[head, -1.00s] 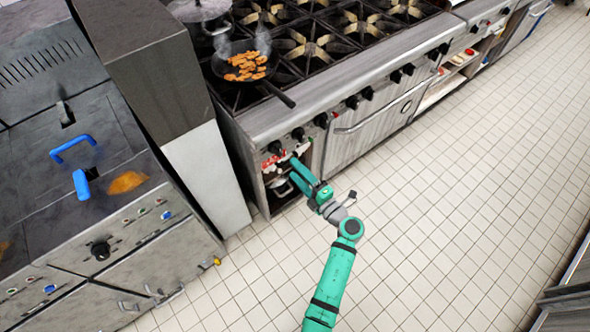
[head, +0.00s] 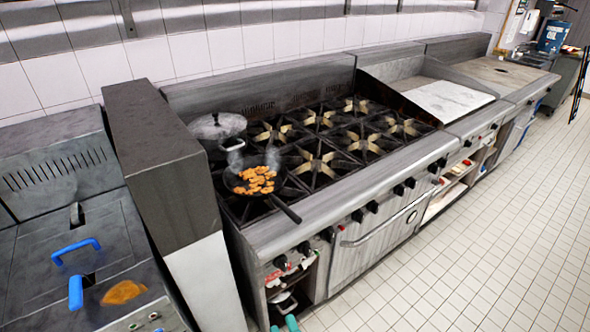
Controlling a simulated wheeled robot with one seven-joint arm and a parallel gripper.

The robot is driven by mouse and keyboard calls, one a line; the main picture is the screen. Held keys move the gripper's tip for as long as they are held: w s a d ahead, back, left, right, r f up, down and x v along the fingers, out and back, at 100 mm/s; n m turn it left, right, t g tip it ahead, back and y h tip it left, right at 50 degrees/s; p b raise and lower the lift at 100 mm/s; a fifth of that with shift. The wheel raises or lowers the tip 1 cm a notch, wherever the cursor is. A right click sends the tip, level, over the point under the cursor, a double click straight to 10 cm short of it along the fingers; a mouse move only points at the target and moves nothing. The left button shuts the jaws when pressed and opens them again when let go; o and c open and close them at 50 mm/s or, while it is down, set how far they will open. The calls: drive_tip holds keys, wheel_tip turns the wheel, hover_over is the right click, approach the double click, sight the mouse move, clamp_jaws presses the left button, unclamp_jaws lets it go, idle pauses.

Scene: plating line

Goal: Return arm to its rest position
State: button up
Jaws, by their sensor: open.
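Only the two teal fingertips of my gripper (head: 284,325) show, at the bottom edge of the head view. They stand a little apart, with nothing seen between them. They are below the stove's left front knobs, near the open shelf bay (head: 287,297). The rest of my arm is out of view below the frame.
A black pan (head: 238,187) of steaming orange-brown food sits on the stove's front left burner, its handle pointing right. A pot with a lid (head: 217,127) stands behind it. A fryer (head: 35,240) with blue handles is at left. The tiled floor (head: 480,250) at right is clear.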

drive_tip(key=s+d+r+m+g+h, duration=0.1)
drive_tip(key=s+m+h, duration=0.3)
drive_tip(key=s+m, duration=0.4)
drive_tip(key=s+d+r+m+g+h, duration=0.1)
drive_tip(key=s+r+m+g+h, duration=0.2)
drive_tip(key=s+m, duration=0.5)
drive_tip(key=s, duration=0.9)
drive_tip(key=shift+s+d+r+m+h, duration=0.3)
drive_tip(key=shift+d+r+m+h, duration=0.05)
drive_tip(key=shift+m+h, duration=0.05)
